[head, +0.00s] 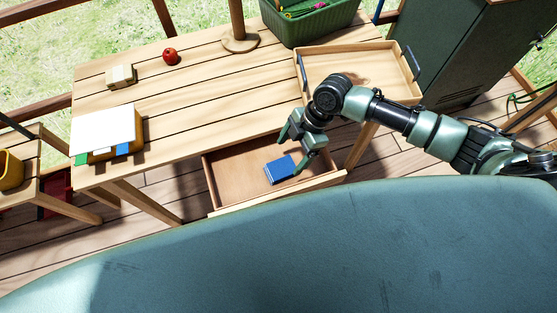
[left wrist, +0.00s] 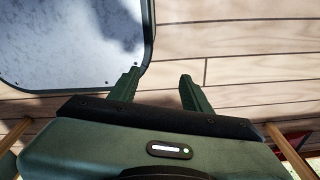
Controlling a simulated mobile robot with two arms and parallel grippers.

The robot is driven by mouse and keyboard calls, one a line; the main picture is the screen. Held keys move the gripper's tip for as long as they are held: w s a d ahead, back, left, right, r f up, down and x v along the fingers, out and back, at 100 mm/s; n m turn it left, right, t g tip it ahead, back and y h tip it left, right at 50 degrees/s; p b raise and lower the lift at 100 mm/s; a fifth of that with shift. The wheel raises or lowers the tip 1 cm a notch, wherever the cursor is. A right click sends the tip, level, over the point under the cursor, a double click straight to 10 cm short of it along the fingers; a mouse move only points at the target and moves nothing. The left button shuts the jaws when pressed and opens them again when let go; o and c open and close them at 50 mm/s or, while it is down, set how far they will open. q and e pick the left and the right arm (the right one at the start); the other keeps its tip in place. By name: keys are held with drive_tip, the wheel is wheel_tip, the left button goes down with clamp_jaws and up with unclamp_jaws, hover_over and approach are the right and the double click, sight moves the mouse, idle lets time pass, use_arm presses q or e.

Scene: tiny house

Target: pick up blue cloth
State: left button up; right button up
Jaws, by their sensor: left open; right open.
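A small blue folded cloth (head: 280,169) lies in the open wooden drawer (head: 229,167) under the table, toward the drawer's right side. My right gripper (head: 296,151) is open and points down over the drawer, with its fingers near the cloth. I cannot tell whether the fingers touch the cloth. My left gripper (left wrist: 158,88) shows in the left wrist view, open and empty above the plank floor. It is not seen in the head view.
The wooden table (head: 200,95) carries a red apple (head: 170,57), a small wooden block (head: 121,76), a white-topped stack (head: 103,130), a wooden tray (head: 350,65) and a green crate (head: 312,24). A dark cabinet (head: 470,45) stands at the right.

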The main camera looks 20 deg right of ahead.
sight(282, 168)
drive_tip(key=x, duration=0.1)
drive_tip(key=p+x, duration=0.1)
drive_tip(key=x, duration=0.1)
drive_tip(key=shift+s+a, duration=0.2)
drive_tip(key=shift+s, duration=0.15)
drive_tip(key=x, duration=0.2)
drive_tip(key=shift+w+a+f, duration=0.1)
drive_tip(key=shift+f, duration=0.15)
drive_tip(key=shift+a+f, duration=0.1)
drive_tip(key=shift+f, duration=0.25)
drive_tip(key=c, duration=1.4)
use_arm(q)
drive_tip(key=s, duration=0.1)
drive_tip(key=s+r, duration=0.1)
drive_tip(key=shift+s+r, duration=0.1)
drive_tip(key=shift+s, duration=0.3)
drive_tip(key=shift+w+f+b, duration=0.15)
drive_tip(key=shift+f+b, duration=0.2)
drive_tip(key=shift+f, duration=0.15)
use_arm(e)
wheel_tip(282, 168, up, 20)
drive_tip(key=shift+r, duration=0.1)
